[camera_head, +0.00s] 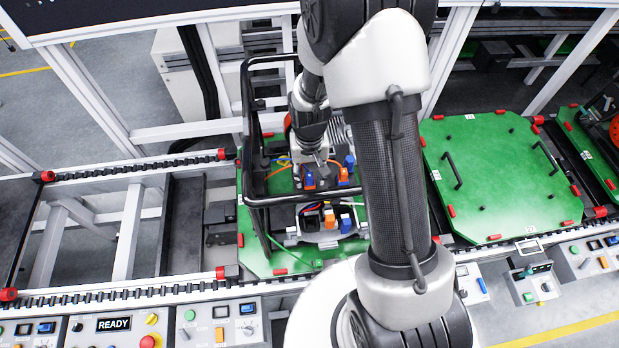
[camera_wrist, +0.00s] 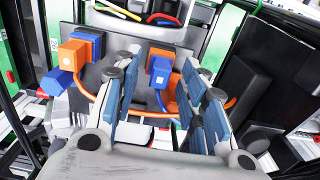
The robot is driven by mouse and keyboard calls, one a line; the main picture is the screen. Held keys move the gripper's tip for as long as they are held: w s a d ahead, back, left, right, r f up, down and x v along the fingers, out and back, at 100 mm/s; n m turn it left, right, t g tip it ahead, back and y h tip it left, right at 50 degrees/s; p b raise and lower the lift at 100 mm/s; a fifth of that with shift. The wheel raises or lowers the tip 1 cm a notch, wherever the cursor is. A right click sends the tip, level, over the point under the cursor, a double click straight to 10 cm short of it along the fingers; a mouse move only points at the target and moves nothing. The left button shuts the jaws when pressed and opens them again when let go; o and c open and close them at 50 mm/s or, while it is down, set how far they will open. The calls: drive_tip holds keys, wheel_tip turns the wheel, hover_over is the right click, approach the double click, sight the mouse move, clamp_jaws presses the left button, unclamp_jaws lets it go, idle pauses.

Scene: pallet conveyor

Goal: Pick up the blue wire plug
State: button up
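In the wrist view a blue plug (camera_wrist: 160,72) with a pale end face sits against an orange part (camera_wrist: 171,92) with an orange wire. My gripper (camera_wrist: 163,84) is open, its blue-padded fingers on either side of this plug, with gaps showing. Whether it touches anything is unclear. A second blue-and-orange connector pair (camera_wrist: 72,62) stands left of the fingers. In the head view my gripper (camera_head: 316,163) points down above the fixture, with a blue plug (camera_head: 309,181) just below it and another blue part (camera_head: 349,161) to its right.
A grey tray (camera_head: 318,238) with orange and blue parts lies in front. A black tubular frame (camera_head: 249,130) rises left of my gripper. The green pallet (camera_head: 252,262) lies beneath, on the conveyor. Another green pallet (camera_head: 490,160) with black handles lies to the right.

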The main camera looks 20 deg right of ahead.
clamp_jaws()
idle(0.4)
